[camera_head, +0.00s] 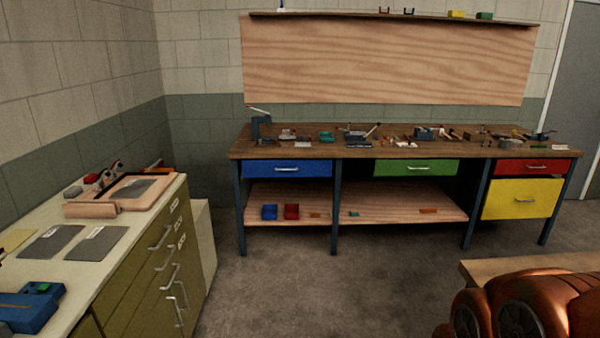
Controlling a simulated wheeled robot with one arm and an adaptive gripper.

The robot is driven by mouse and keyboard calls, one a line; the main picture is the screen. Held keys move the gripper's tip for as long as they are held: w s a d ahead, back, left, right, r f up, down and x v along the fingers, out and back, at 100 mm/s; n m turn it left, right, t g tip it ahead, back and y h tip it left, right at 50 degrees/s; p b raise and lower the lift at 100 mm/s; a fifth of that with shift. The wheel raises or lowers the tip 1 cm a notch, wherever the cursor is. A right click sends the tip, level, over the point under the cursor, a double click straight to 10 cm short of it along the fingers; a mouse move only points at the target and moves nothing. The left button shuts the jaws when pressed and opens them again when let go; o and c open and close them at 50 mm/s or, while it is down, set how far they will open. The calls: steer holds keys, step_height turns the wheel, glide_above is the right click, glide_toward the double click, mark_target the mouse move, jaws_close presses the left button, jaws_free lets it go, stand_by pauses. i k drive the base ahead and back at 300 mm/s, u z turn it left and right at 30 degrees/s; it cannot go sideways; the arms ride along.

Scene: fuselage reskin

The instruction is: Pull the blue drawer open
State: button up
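The blue drawer (288,169) is at the left end of the long workbench against the back wall, just under its wooden top. Its front looks flush with the bench frame, so it appears shut. A thin silver bar handle (287,169) sits at the middle of the blue front. Nothing covers the drawer front. My gripper is not in view.
The workbench top (240,153) carries many tools. A green drawer (415,168), a red drawer (533,167) and a yellow drawer (522,199) lie to the right. An olive cabinet (130,262) stands at left. Copper-coloured machinery (530,305) is at lower right. Open floor (320,285) lies before the bench.

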mark_target(298, 167)
steer(key=i, duration=3.35)
steer(key=u, duration=1.45)
